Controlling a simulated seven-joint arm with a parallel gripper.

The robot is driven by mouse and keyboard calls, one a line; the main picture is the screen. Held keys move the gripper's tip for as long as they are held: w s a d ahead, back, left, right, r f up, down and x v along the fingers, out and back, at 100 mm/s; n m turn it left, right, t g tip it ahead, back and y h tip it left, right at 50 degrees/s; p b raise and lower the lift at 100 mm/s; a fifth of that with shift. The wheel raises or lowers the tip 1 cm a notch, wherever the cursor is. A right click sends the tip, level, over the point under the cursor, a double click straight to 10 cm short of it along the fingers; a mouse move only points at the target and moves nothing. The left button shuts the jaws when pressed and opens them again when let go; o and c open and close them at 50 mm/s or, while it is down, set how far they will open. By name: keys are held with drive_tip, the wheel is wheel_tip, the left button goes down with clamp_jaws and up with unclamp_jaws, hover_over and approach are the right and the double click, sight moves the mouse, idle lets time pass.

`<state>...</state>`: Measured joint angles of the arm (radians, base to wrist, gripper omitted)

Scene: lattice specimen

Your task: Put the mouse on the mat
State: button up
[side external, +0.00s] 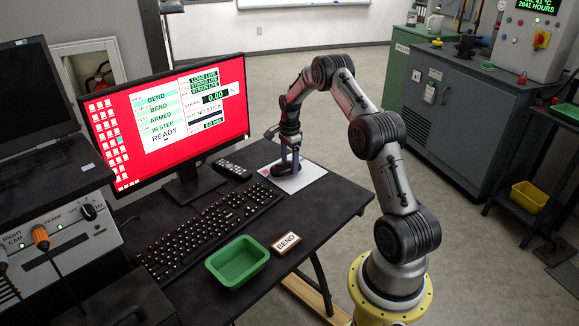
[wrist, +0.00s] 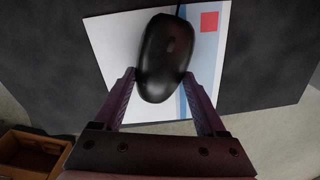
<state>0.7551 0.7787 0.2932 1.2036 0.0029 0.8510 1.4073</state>
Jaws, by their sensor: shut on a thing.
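The black mouse (wrist: 165,58) is between the fingers of my gripper (wrist: 164,82) in the wrist view, with the fingers against its two sides. The mat (wrist: 112,52) is a white sheet with blue bands and a red square, and it shows below the mouse. In the side view the mouse (side external: 283,170) is low over or on the mat (side external: 306,178), near its left part. I cannot tell whether the mouse touches the mat. My gripper (side external: 290,165) points down there and is shut on the mouse.
A black keyboard (side external: 208,232), a remote (side external: 231,169), a green tray (side external: 237,262) and a BEND block (side external: 286,243) are on the dark desk (side external: 325,215). A monitor (side external: 166,118) with a red screen stands left of the mat. The desk's right edge is close to the mat.

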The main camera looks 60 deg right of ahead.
drive_tip(key=shift+f, duration=0.7)
drive_tip(key=shift+f, duration=0.1)
drive_tip(key=o, duration=1.3)
drive_tip(key=shift+f, duration=0.1)
drive_tip(key=shift+o, duration=0.2)
